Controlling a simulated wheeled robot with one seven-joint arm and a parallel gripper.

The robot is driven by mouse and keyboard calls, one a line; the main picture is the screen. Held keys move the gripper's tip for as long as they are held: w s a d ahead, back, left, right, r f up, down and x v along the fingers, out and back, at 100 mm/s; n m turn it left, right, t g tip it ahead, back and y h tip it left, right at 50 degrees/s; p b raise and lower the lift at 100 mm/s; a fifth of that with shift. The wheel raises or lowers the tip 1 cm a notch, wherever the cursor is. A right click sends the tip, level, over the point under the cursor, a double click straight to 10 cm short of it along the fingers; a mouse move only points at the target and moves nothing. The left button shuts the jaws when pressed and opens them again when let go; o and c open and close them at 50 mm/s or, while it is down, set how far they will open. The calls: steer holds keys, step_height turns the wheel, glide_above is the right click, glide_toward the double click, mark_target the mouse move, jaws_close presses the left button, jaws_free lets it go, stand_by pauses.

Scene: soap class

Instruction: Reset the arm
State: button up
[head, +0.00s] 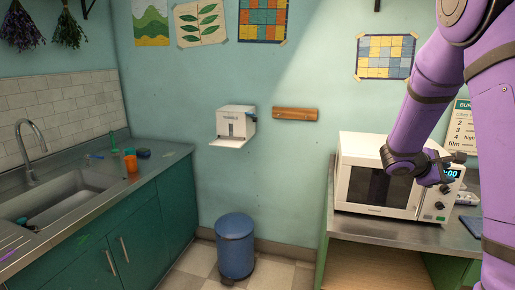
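My purple arm comes in from the upper right and hangs down in front of the white microwave (365,178). My gripper (450,172) is at its lower end, in front of the right part of the microwave, near the lit display and knobs. Its dark parts are small and overlap the microwave's panel, so I cannot tell whether it is open or shut. No held object shows. I cannot tell whether it touches the microwave.
The microwave stands on a metal-topped counter (385,230) at the right. A blue bin (235,247) stands on the floor. A towel dispenser (236,124) hangs on the wall. A sink counter (95,215) with an orange cup (130,163) runs along the left. The middle floor is mostly free.

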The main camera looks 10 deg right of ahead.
steer(key=s+a+r+m+t+y, duration=0.1)
steer(key=s+a+r+m+y, duration=0.2)
steer(key=s+a, duration=0.5)
steer(key=s+a+r+m+t+y, duration=0.2)
steer(key=s+a+y, duration=0.4)
steer(key=a, duration=0.6)
steer(key=s+a+r+m+t+y, duration=0.2)
steer(key=s+a+r+m+y, duration=0.2)
steer(key=s+a, duration=0.6)
steer(key=shift+s+r+y, duration=0.3)
steer(key=shift+r+y, duration=0.4)
steer(key=shift+r, duration=0.25)
